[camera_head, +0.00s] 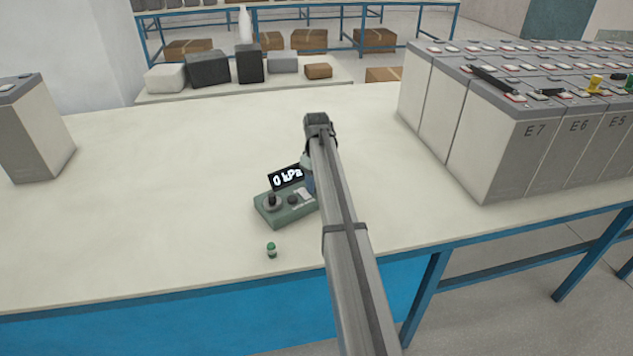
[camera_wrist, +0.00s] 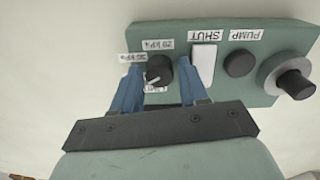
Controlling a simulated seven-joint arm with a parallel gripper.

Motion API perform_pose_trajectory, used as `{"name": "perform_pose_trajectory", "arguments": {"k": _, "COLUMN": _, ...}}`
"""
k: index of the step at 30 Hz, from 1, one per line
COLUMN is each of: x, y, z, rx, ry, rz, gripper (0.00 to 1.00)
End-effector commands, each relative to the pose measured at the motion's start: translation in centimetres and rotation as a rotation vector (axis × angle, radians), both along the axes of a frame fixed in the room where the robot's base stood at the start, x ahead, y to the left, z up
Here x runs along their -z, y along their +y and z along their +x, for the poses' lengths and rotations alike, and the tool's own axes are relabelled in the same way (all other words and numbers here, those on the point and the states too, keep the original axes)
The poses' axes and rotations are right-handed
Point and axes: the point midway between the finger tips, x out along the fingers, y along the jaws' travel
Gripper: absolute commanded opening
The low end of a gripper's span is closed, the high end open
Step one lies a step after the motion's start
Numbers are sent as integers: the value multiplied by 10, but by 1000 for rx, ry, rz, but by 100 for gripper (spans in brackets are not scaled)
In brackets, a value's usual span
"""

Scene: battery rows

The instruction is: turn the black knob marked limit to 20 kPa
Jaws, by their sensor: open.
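The green box (camera_head: 287,214) stands on the table with a display (camera_head: 286,178) reading 0 kPa. In the wrist view the box (camera_wrist: 225,90) appears upside down. The black knob (camera_wrist: 160,70) has a white pointer line towards the picture's lower left. White labels in kPa stand around it; one above (camera_wrist: 157,44) seems to read 20 kPa, and a lower one is partly hidden. My gripper (camera_wrist: 160,66) is open, with blue fingers on both sides of the knob; I cannot tell whether they touch it. In the head view my arm hides this knob.
A small green-capped item (camera_head: 271,251) stands in front. Battery rows (camera_head: 510,150) stand right, one cell (camera_head: 35,135) left. The table between is mostly clear.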

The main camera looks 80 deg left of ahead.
Motion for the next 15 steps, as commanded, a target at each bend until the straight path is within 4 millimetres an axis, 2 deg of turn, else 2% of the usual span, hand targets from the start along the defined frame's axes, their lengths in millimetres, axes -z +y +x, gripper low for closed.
{"name": "perform_pose_trajectory", "arguments": {"k": 2, "x": 0, "y": 0, "z": 0, "rx": 0, "ry": 0, "rz": 0, "gripper": 41}}
{"name": "perform_pose_trajectory", "arguments": {"k": 13, "x": 0, "y": 0, "z": 0, "rx": 0, "ry": 0, "rz": 0, "gripper": 5}}
{"name": "perform_pose_trajectory", "arguments": {"k": 15, "x": 0, "y": 0, "z": 0, "rx": 0, "ry": 1, "rz": -1, "gripper": 3}}
